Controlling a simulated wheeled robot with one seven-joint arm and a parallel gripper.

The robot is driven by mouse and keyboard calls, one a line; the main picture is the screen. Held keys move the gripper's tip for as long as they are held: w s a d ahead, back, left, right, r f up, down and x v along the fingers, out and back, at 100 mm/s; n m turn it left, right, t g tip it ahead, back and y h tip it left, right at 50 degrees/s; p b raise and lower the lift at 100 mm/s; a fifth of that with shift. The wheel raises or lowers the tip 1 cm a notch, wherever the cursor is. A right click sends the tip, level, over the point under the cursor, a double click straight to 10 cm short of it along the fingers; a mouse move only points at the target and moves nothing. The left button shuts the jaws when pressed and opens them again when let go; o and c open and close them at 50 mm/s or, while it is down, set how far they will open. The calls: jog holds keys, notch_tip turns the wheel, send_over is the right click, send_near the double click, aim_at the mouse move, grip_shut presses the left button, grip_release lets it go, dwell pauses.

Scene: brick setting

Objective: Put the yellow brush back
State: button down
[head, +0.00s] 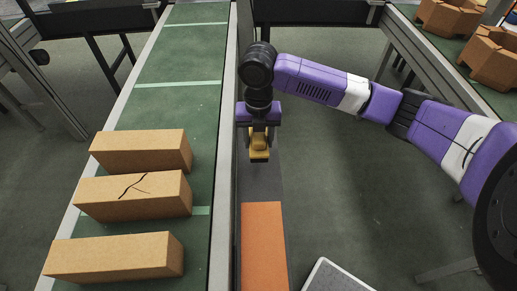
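My gripper (259,150) points down over the dark grey strip beside the conveyor. A yellow brush (259,143) sits directly below the purple gripper body, between its fingers. The fingers look to be around the brush, but their tips are partly hidden and small. I cannot tell whether the brush touches the strip beneath it.
Three tan bricks lie on the green conveyor (180,60) at left; the middle brick (135,196) has a dark crack. An orange slab (264,246) lies on the grey strip in front of the brush. A grey-edged panel (336,277) is at bottom. More bricks (494,57) sit upper right.

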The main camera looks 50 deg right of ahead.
jog(key=shift+f, duration=2.5)
jog(key=shift+f, duration=0.15)
jog(key=c, duration=0.6)
grip_release()
jog(key=shift+c, duration=0.2)
notch_tip(320, 180, up, 12)
jog(key=shift+r, duration=0.15)
